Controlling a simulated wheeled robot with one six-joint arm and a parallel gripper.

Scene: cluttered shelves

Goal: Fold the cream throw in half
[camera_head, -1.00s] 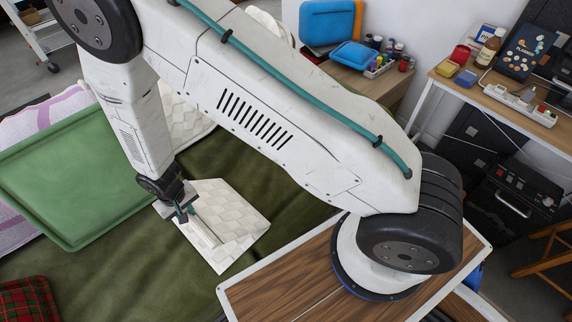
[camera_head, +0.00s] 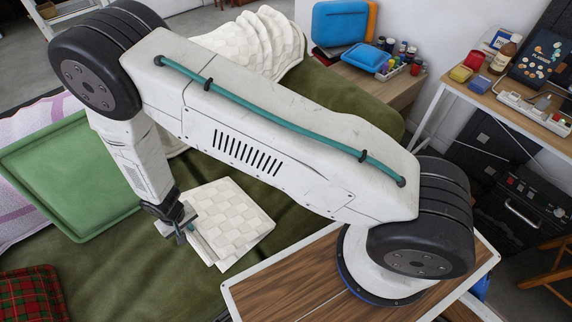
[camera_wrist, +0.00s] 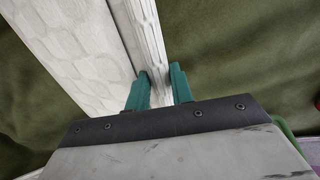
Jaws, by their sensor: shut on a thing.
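The cream throw (camera_head: 232,215), woven in a checked pattern, lies on the olive-green bed cover in the head view, below my arm. My gripper (camera_head: 188,230) is at its left edge. In the wrist view, the teal fingertips of my gripper (camera_wrist: 160,88) are closed on a narrow raised edge strip of the throw (camera_wrist: 140,35). A wider flat part of the throw (camera_wrist: 60,40) lies to the left of that strip. In the head view my forearm crosses above the throw, and whether its far part is doubled over I cannot tell.
A green tray (camera_head: 75,175) lies left of my gripper. A red tartan cloth (camera_head: 30,295) is at the lower left. A rumpled cream checked cloth or cushion (camera_head: 265,42) lies at the bed's far end. Bare olive cover (camera_head: 130,270) shows in front of the throw.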

